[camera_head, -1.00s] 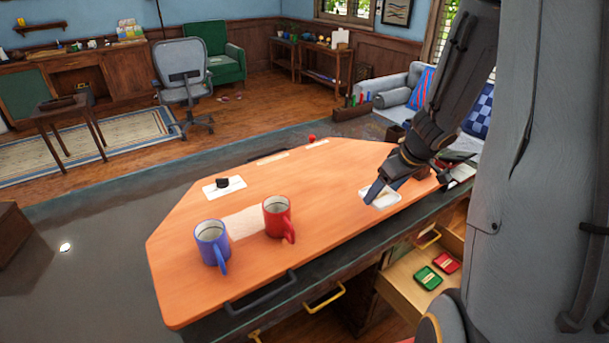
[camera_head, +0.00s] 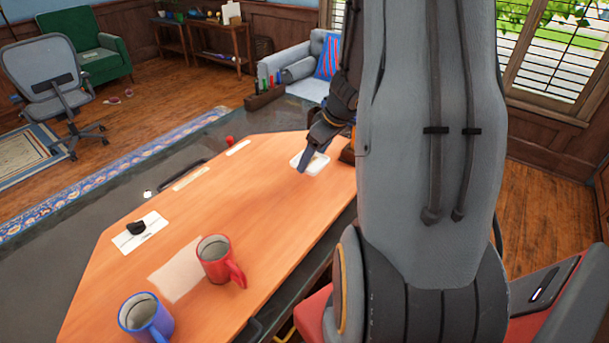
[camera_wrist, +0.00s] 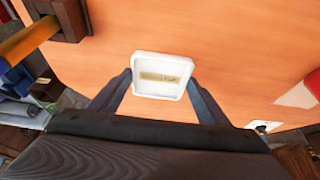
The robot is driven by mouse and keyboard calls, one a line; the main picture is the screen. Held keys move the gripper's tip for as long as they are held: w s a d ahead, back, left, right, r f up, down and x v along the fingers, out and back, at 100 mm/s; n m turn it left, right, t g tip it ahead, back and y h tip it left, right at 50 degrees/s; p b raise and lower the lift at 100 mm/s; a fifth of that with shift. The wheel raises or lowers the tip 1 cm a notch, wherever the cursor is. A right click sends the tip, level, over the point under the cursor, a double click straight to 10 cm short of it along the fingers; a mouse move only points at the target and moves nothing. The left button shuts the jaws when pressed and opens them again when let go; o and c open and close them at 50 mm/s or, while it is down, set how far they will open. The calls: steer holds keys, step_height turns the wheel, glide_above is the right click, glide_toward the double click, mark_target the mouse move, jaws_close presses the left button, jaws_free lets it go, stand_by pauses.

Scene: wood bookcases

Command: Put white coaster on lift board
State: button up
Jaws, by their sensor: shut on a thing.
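The white coaster (camera_wrist: 161,76) is square with a raised rim and a tan strip in its middle. In the wrist view it sits between the two fingertips of my gripper (camera_wrist: 160,82), which is shut on its sides. In the head view the coaster (camera_head: 317,165) shows at the far right end of the orange wooden board (camera_head: 250,190), with my gripper (camera_head: 308,160) at it. The frames do not clearly show whether the coaster touches the board or hangs just above it.
A red mug (camera_head: 215,260) and a blue mug (camera_head: 146,318) stand near the board's near end. A white card with a black item (camera_head: 136,228) lies at its left side. A dark brown block (camera_wrist: 70,18) stands near the coaster. The board's middle is mostly clear.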

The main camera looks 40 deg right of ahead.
mark_target(317, 165)
steer(key=shift+f+b, duration=0.85)
steer(key=shift+f, duration=1.85)
steer(key=shift+f, duration=0.1)
steer(key=o, duration=1.1)
